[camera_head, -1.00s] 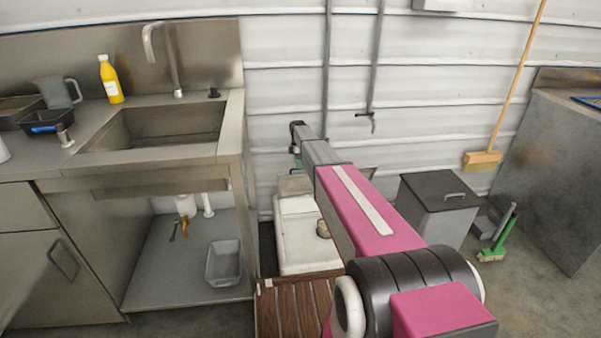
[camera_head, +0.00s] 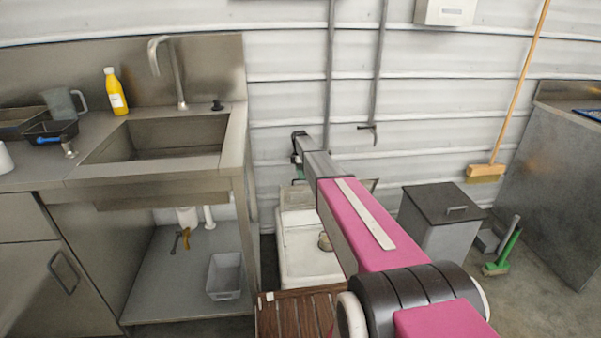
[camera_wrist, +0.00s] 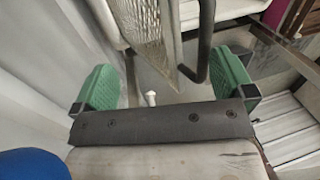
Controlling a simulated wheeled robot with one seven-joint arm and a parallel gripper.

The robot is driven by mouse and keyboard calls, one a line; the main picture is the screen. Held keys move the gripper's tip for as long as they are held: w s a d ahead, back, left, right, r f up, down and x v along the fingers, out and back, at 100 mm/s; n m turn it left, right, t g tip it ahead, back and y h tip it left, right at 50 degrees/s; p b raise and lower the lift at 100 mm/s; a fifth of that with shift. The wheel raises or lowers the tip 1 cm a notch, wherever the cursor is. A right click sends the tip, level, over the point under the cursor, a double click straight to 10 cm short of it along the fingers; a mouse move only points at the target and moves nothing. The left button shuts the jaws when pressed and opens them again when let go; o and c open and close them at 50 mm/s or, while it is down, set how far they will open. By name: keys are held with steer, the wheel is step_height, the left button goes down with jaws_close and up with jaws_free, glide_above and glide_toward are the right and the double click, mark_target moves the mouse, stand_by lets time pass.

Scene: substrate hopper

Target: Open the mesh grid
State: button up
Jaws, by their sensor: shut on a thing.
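The mesh grid (camera_wrist: 146,28) is a pale wire mesh with a dark rod frame, seen steeply tilted in the wrist view. My gripper (camera_wrist: 165,85) has its two green fingers set wide apart, with the mesh and rod frame between them. It is shut on the grid, but the exact contact is hard to see. In the head view my pink arm reaches away to the white hopper (camera_head: 298,258) by the back wall. The arm hides most of the hopper's top, and the gripper tip (camera_head: 299,155) is small and unclear there.
A steel sink counter (camera_head: 235,150) stands to the left. A slatted brown wooden platform (camera_head: 285,315) lies before the hopper. A lidded grey bin (camera_head: 440,235), a green brush (camera_head: 503,258) and a broom (camera_head: 487,172) are to the right. Grey pipes (camera_head: 331,75) run down the wall.

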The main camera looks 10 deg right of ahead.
steer(key=shift+w+f, duration=0.45)
steer(key=shift+w, duration=0.05)
steer(key=shift+w+r, duration=0.1)
steer(key=shift+r, duration=0.25)
steer(key=v, duration=0.2)
steer(key=shift+r, duration=0.35)
steer(key=c, duration=0.8)
steer(key=s+v, duration=0.1)
steer(key=v, duration=0.7)
steer(key=shift+r, duration=0.2)
